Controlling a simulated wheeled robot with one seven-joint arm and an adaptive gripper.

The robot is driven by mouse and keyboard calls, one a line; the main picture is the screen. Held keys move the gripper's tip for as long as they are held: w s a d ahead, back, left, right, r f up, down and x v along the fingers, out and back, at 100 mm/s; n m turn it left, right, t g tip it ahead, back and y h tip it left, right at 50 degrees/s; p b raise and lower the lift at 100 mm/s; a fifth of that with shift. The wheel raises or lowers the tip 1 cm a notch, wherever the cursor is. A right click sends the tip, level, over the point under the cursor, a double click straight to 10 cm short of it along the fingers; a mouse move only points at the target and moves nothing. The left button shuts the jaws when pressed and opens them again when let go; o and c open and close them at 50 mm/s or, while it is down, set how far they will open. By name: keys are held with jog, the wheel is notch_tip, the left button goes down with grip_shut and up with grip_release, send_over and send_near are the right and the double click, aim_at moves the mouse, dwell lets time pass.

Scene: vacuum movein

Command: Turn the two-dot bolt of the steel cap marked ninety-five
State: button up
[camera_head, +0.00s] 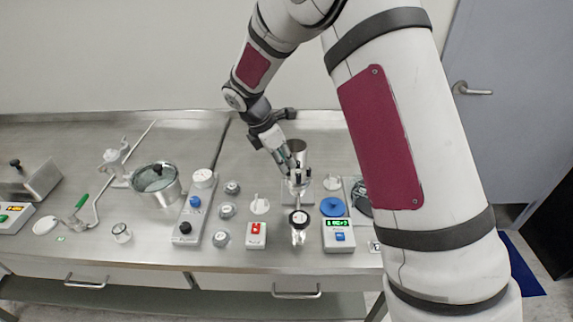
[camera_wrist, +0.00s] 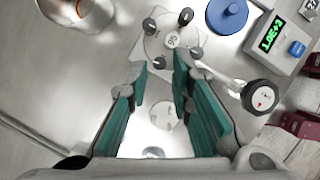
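The steel cap (camera_wrist: 152,43) marked 95 shows in the wrist view, just beyond my fingertips. Several dark-headed bolts stand around its rim: upper left (camera_wrist: 149,25), top (camera_wrist: 185,16), lower left (camera_wrist: 160,62) and right (camera_wrist: 195,53). The dots on the bolt heads are too small to read, so I cannot tell which is the two-dot bolt. My gripper (camera_wrist: 161,82) is open, its teal pads apart with nothing held between them. In the head view my gripper (camera_head: 293,180) points down over the cap's place and hides most of it.
A black-rimmed gauge (camera_wrist: 260,97) sits close right of the cap. A blue disc (camera_wrist: 228,14) and a display box (camera_wrist: 281,42) lie beyond it. A steel cylinder (camera_wrist: 72,12) stands at upper left. A red-switch box (camera_head: 256,234) and a glass-lidded pot (camera_head: 157,183) stand leftward.

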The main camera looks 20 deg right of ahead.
jog(key=shift+x, duration=1.3)
jog(key=shift+c, duration=0.5)
grip_shut()
